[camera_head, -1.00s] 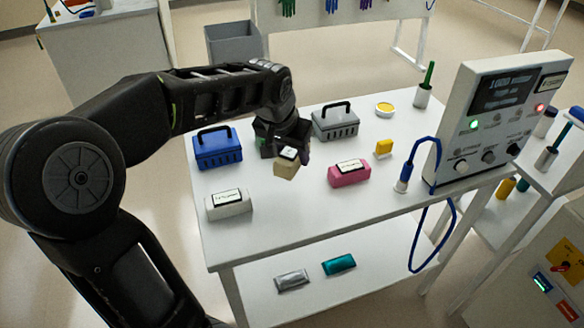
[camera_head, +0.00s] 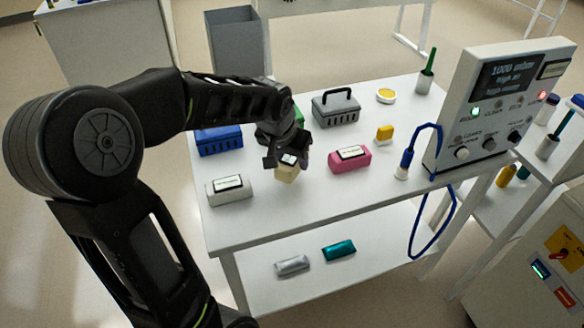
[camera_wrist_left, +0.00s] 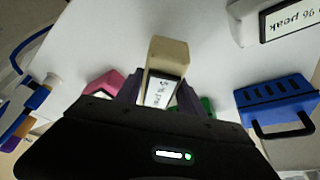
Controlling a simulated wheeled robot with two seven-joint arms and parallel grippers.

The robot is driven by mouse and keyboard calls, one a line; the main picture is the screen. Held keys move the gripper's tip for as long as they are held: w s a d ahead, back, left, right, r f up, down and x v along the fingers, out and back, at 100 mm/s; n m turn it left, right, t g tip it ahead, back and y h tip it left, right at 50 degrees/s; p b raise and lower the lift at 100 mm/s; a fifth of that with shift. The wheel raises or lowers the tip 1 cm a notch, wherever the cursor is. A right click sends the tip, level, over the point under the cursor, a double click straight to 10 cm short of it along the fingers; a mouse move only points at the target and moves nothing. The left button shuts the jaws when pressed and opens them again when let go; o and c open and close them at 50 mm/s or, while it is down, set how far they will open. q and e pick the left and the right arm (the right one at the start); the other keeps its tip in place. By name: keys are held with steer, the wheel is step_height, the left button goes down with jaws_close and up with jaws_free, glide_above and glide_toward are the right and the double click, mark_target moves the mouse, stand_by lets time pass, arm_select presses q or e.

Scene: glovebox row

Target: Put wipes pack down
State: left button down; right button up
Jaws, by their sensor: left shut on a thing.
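A beige wipes pack (camera_head: 286,173) with a white label is in my left gripper (camera_head: 288,160), between the white pack and the pink pack. The left gripper is shut on it. In the left wrist view the wipes pack (camera_wrist_left: 168,54) shows between the two fingers (camera_wrist_left: 160,92), over the white table top (camera_wrist_left: 110,30). Whether the pack touches the table cannot be told. My right gripper is in neither view.
A white pack (camera_head: 229,190) lies left of the gripper and a pink pack (camera_head: 350,159) right of it. A blue case (camera_head: 218,142) and a grey case (camera_head: 335,108) stand behind. A control panel (camera_head: 498,100) stands at right. The table's front middle is clear.

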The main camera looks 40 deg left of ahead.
arm_select(q)
steer(key=shift+f, duration=0.1)
steer(key=shift+f, duration=1.75)
steer(key=shift+f, duration=0.2)
steer(key=c, duration=0.7)
jaws_free()
steer(key=shift+r, duration=0.1)
steer(key=shift+r, duration=0.2)
steer(key=v, duration=1.1)
steer(key=shift+s+r, duration=0.1)
steer(key=shift+r, duration=0.3)
